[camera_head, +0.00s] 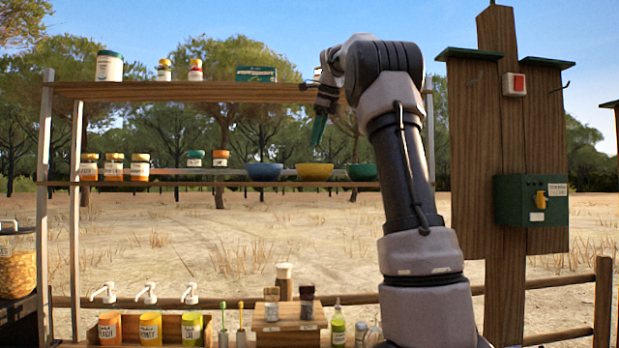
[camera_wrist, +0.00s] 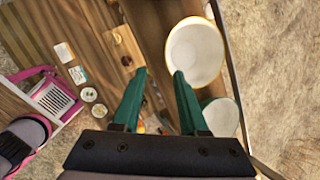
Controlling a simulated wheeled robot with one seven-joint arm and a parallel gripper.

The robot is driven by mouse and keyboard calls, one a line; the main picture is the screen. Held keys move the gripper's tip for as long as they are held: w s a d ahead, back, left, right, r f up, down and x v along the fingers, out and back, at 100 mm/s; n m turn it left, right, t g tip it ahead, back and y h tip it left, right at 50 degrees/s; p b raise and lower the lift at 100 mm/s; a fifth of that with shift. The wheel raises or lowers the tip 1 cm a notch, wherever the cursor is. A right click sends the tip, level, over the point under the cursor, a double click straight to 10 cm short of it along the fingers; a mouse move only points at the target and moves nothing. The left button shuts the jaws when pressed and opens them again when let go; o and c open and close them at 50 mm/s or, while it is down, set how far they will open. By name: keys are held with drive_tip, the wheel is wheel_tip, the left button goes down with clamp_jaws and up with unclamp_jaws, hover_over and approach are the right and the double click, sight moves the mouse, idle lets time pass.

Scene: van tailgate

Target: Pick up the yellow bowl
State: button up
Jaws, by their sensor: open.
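The yellow bowl (camera_head: 314,172) stands upright on the middle shelf in the head view, between a blue bowl (camera_head: 264,172) and a green bowl (camera_head: 360,172). My gripper (camera_head: 319,130) is above the yellow bowl in that picture, with its green fingers pointing down. In the wrist view my gripper (camera_wrist: 161,72) is open, with nothing between its fingertips. A pale bowl interior with a yellow-orange rim, seemingly the yellow bowl (camera_wrist: 195,52), lies right of and beyond the fingertips. I see no contact. The green bowl (camera_wrist: 220,117) is partly behind the right finger's side.
The top shelf board (camera_head: 180,91) holds jars and a green box (camera_head: 256,74). Several jars stand left on the middle shelf (camera_head: 215,184). A post with a green box (camera_head: 530,200) stands right. Dispensers, bottles and a wooden block (camera_head: 288,318) are below.

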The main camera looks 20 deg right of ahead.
sight(309, 167)
drive_tip(key=shift+w+d+r+x, duration=0.1)
drive_tip(key=shift+w+x, duration=0.05)
drive_tip(key=shift+x, duration=1.7)
drive_tip(key=shift+w+d+r+x, duration=0.1)
drive_tip(key=shift+w+x, duration=0.05)
drive_tip(key=shift+x, duration=1.65)
drive_tip(key=shift+w+d+x, duration=0.1)
drive_tip(key=shift+w+x, duration=0.05)
drive_tip(key=shift+x, duration=1.7)
drive_tip(key=shift+r, duration=0.1)
drive_tip(key=shift+c, duration=0.3)
clamp_jaws()
